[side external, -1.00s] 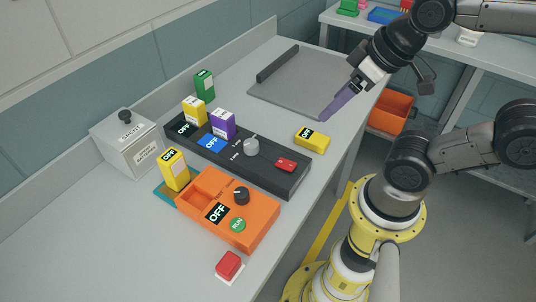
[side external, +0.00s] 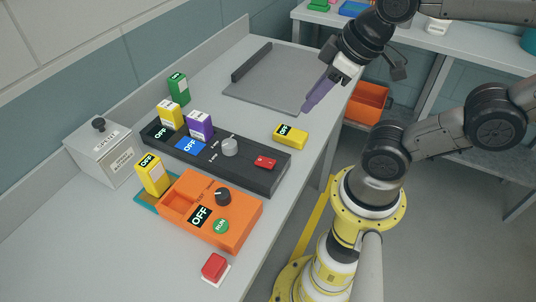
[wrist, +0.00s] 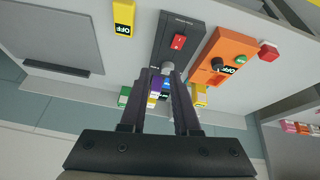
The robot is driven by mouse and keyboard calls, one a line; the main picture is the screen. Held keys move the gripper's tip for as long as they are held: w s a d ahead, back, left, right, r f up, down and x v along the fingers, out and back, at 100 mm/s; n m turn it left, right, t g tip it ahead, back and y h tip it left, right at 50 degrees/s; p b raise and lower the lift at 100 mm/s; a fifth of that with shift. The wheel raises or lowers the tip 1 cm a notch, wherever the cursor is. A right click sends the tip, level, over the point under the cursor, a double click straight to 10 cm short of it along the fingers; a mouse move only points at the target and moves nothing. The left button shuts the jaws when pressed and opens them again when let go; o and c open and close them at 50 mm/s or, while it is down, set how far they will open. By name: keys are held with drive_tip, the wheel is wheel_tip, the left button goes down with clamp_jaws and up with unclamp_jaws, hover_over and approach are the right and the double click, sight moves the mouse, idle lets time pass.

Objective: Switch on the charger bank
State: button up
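The charger bank (side external: 238,178) is a long dark unit on the bench, also in the wrist view (wrist: 163,50). It has a red switch (side external: 265,162), a grey knob (side external: 230,147) and a blue display (side external: 190,145) reading OFF. A yellow battery (side external: 171,114) and a purple battery (side external: 200,124) stand in its far-left part. The red switch shows clearly in the wrist view (wrist: 178,41). My gripper (side external: 305,110) is above the bench, beyond the charger and apart from it. In the wrist view its fingers (wrist: 159,72) are spread with nothing held between them.
A yellow battery (side external: 290,135) lies near the bench's right edge. An orange unit (side external: 232,207) with a dark knob and green RUN button is in front of the charger. A red button (side external: 214,267), grey box (side external: 101,154), green battery (side external: 179,88) and grey tray (side external: 270,82) are around it.

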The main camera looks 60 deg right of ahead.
drive_tip(key=n, duration=0.1)
drive_tip(key=r+n, duration=0.1)
drive_tip(key=n, duration=0.1)
clamp_jaws()
drive_tip(key=w+a+f+n+g, duration=0.2)
drive_tip(key=w+a+n+g, duration=0.2)
drive_tip(key=n, duration=0.9)
drive_tip(key=shift+w+g, duration=1.4)
drive_tip(key=shift+w, duration=0.95)
drive_tip(key=shift+a+f, duration=0.1)
